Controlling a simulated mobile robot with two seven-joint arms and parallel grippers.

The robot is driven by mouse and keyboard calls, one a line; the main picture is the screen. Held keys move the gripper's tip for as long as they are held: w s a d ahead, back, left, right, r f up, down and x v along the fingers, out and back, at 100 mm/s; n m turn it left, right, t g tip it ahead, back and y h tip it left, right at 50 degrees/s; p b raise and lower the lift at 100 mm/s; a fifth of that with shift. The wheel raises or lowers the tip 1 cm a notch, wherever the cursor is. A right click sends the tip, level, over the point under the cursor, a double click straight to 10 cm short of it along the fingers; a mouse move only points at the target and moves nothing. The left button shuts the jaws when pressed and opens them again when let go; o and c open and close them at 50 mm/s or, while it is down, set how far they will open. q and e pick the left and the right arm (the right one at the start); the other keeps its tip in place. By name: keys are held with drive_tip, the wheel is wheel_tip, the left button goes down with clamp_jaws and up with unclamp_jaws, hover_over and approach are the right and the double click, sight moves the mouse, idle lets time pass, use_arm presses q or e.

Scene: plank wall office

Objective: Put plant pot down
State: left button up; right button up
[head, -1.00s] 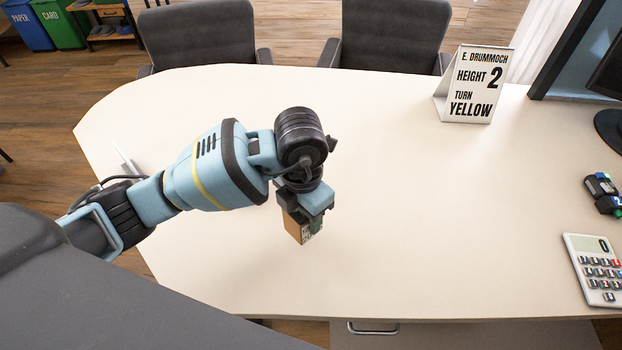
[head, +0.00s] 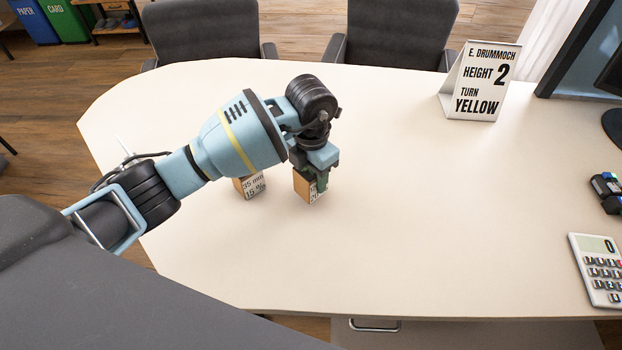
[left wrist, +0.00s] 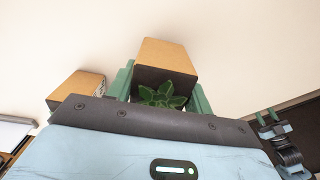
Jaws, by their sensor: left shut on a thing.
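The plant pot (head: 306,188) is a small square tan-orange pot with a printed white label on one side. In the left wrist view the pot (left wrist: 166,58) shows its tan side and dark inside, with a green leafy plant (left wrist: 160,96) in it. My left gripper (head: 314,178) is shut on the pot, with green fingers on either side of it. The pot is low over the beige table, right of a similar tan box or pot (head: 250,187) marked "35 mm 15 %". I cannot tell whether the held pot touches the tabletop.
A sign (head: 482,82) reading "HEIGHT 2 TURN YELLOW" stands at the back right of the table (head: 420,220). A calculator (head: 598,268) and a small dark item (head: 606,188) lie at the right. The table's middle and front are clear. Two chairs (head: 205,35) (head: 400,30) stand behind.

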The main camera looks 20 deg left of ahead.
use_arm(q)
drive_tip(key=shift+f, duration=1.1)
drive_tip(key=shift+f, duration=0.15)
drive_tip(key=o, duration=1.2)
drive_tip(key=shift+s, duration=0.1)
wheel_tip(320, 180, up, 12)
drive_tip(key=shift+r+p, duration=0.1)
drive_tip(key=shift+p, duration=0.2)
